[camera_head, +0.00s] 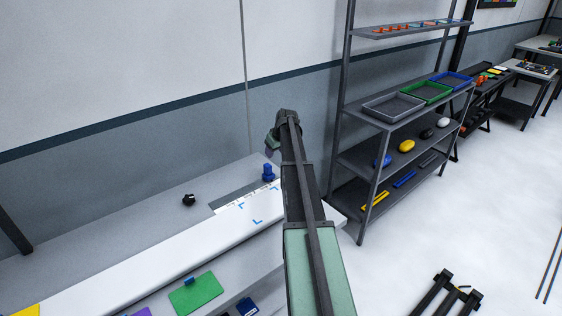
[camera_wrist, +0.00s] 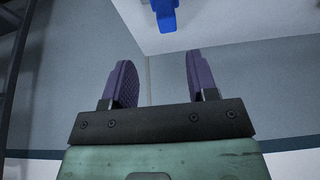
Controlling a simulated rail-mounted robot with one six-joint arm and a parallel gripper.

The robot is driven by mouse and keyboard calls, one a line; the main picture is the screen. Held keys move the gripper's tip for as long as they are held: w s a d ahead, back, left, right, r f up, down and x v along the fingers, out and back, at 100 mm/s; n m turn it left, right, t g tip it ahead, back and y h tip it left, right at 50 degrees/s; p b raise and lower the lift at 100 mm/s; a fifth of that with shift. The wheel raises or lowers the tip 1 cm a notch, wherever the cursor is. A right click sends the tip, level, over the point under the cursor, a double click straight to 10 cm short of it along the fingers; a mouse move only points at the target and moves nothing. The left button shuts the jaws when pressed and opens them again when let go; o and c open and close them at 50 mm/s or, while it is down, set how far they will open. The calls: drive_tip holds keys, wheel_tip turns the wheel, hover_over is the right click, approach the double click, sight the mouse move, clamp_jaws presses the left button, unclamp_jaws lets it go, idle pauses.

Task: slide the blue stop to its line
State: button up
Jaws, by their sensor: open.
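The blue stop (camera_head: 268,173) stands upright at the back of the bench, beside a grey strip and a white strip with small marks. It also shows at the top edge of the wrist view (camera_wrist: 164,14), partly cut off. Blue corner marks (camera_head: 257,221) lie on the white surface in front of it; I cannot tell which mark is the stop's line. My gripper (camera_head: 269,151) is just above the stop in the head view, partly hidden by my arm. In the wrist view its two purple fingers (camera_wrist: 158,60) are apart with nothing between them; the stop lies beyond their tips.
A black knob-like object (camera_head: 189,199) sits on the bench left of the stop. A green sheet (camera_head: 195,293) with a small blue piece on it lies at the front. A grey shelf rack (camera_head: 362,160) with trays stands close to the right. The wall is behind the bench.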

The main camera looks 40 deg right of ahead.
sight(269, 165)
drive_tip(key=b+x, duration=0.7)
drive_tip(key=a+b+x, duration=0.1)
drive_tip(key=b+x, duration=0.2)
drive_tip(key=x, duration=0.1)
drive_tip(key=shift+s, duration=0.1)
drive_tip(key=shift+r, duration=0.1)
clamp_jaws()
